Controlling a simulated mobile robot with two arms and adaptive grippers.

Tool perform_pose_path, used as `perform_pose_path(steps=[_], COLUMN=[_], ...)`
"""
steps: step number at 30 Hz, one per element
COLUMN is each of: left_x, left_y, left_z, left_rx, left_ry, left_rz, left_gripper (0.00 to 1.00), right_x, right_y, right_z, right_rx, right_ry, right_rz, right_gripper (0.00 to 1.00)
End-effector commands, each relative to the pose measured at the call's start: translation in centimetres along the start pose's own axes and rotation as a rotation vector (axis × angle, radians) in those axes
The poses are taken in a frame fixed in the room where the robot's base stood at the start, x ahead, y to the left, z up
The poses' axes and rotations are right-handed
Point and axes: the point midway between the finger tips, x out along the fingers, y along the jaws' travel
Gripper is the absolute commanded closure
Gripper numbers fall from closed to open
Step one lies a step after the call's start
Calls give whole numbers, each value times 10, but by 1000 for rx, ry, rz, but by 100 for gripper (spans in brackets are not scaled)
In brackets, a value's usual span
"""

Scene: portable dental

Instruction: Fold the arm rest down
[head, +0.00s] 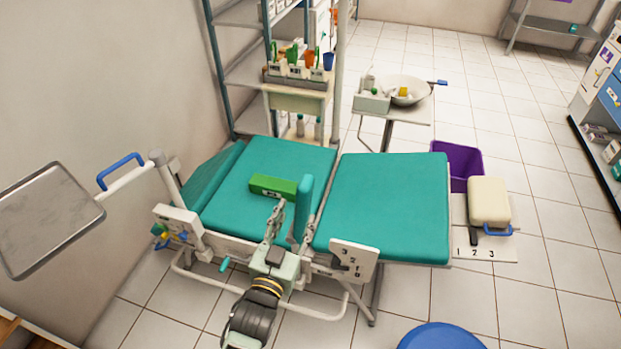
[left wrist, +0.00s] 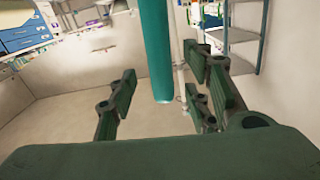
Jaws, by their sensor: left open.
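The arm rest (head: 304,205) is a narrow teal pad standing upright at the near side of the teal dental chair (head: 385,205). My left gripper (head: 292,218) comes up from below at the near side of the chair. It is open, with one finger on each side of the arm rest. In the left wrist view the arm rest (left wrist: 157,45) hangs between the spread fingers of the left gripper (left wrist: 161,78). I cannot tell whether either finger touches it. My right gripper is not in view.
A green box (head: 273,186) lies on the seat beside the arm rest. A numbered plate (head: 354,262) is on the chair's near side. A metal tray (head: 50,218) on an arm is at the left. A blue stool (head: 440,337) stands at the front.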

Motion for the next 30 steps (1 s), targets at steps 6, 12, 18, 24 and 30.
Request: perform_pose_path(steps=[6, 12, 18, 24, 30], left_x=[22, 55, 74, 78, 78], left_y=[0, 1, 0, 0, 0], left_z=[-2, -2, -1, -1, -1], left_rx=[1, 1, 1, 1, 1], left_ry=[3, 2, 2, 1, 1], left_rz=[0, 1, 0, 0, 0], left_gripper=[55, 55, 55, 55, 62], right_x=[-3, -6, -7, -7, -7], right_y=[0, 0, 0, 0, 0], right_z=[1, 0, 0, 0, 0], right_rx=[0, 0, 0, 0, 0], right_ry=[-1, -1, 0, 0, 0], right_rz=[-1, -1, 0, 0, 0], right_gripper=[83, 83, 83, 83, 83])
